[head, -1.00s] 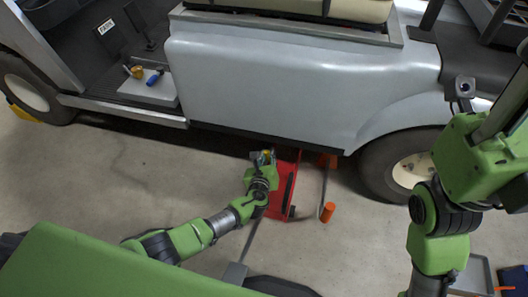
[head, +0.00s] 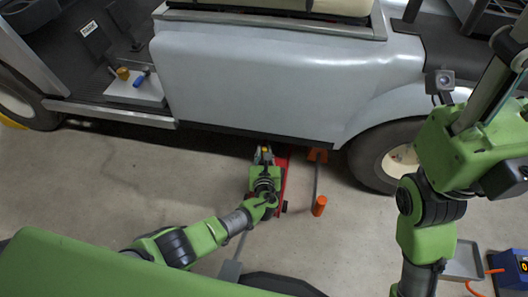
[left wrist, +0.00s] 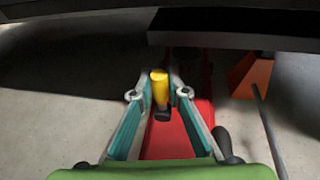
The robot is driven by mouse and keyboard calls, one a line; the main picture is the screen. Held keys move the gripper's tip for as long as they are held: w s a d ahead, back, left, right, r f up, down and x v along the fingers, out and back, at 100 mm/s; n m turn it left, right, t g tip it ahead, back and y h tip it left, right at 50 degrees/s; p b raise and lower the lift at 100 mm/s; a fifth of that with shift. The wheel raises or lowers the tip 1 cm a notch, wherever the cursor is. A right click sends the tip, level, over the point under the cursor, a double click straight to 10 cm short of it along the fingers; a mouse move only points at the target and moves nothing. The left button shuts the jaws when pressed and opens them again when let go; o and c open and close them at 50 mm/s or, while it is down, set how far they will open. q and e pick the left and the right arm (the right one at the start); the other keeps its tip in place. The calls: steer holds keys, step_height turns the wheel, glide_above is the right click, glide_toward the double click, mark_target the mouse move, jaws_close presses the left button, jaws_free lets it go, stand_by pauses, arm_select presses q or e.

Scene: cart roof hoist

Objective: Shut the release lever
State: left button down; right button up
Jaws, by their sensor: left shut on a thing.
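The release lever (left wrist: 159,88) shows as a short yellow handle on a dark base in the left wrist view, on the red jack (left wrist: 182,132). My left gripper (left wrist: 159,95) is shut on it, with a finger at each side of the yellow part. In the head view my left gripper (head: 264,154) is low beside the cart, over the red jack (head: 282,182), and hides much of it. A small yellow spot shows between the fingertips there. My right arm stands at the right of the head view; its gripper does not show.
The grey cart body (head: 270,85) overhangs the jack closely. An orange stand (head: 318,156) and an orange-ended bar (head: 319,206) are just right of the jack, near the wheel (head: 385,158). A grey tray (head: 465,262) lies far right. Floor left of the jack is clear.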

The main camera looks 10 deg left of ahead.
arm_select(q)
steer(key=c, duration=1.9)
jaws_free()
steer(key=shift+v, duration=4)
